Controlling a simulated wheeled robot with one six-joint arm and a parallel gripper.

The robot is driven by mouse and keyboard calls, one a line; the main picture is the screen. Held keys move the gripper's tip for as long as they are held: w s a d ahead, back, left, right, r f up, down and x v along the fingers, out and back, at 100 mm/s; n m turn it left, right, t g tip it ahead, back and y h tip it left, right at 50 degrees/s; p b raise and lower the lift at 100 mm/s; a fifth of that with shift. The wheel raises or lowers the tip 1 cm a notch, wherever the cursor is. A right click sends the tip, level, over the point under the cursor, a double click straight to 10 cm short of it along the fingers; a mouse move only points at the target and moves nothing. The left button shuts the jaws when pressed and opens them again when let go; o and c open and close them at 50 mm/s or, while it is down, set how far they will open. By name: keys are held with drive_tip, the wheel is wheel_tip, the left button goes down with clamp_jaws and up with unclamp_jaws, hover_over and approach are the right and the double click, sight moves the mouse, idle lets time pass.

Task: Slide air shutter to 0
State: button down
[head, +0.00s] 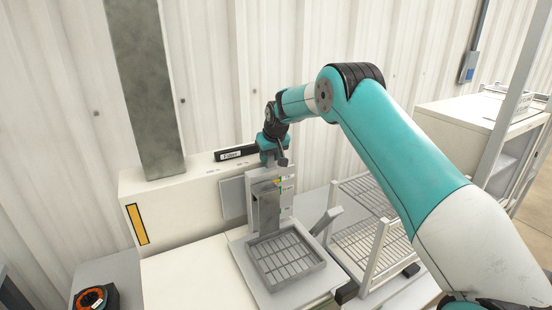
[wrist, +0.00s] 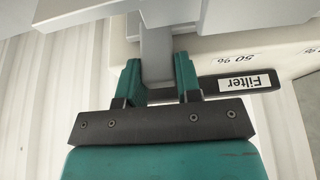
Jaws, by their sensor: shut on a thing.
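My gripper (wrist: 158,72) is shut on an upright grey bar (wrist: 156,50), which looks like the tab of the air shutter. One teal finger is on each side of the bar. In the head view my gripper (head: 272,150) is at the top rear of the white housing, above the grey metal assembly. A "50 %" mark (wrist: 236,58) shows upside down on the white surface to the right in the wrist view. The 0 mark cannot be made out. My gripper hides most of the shutter in the head view.
A black bar labelled "Filter" (wrist: 248,82) lies close beside the fingers; it also shows in the head view (head: 232,155). A grey tray with a grid (head: 262,284) stands in front. A wire rack (head: 368,235) is on the right, a metal duct (head: 145,90) on the left.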

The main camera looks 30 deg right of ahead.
drive_tip(key=shift+d, duration=1.15)
drive_tip(key=c, duration=0.8)
unclamp_jaws()
drive_tip(key=shift+d, duration=0.25)
drive_tip(key=shift+a, duration=0.2)
drive_tip(key=b+v, duration=0.3)
drive_tip(key=v, duration=1.4)
drive_tip(key=shift+r+b, duration=0.3)
drive_tip(key=shift+b, duration=0.1)
drive_tip(key=shift+a, duration=0.1)
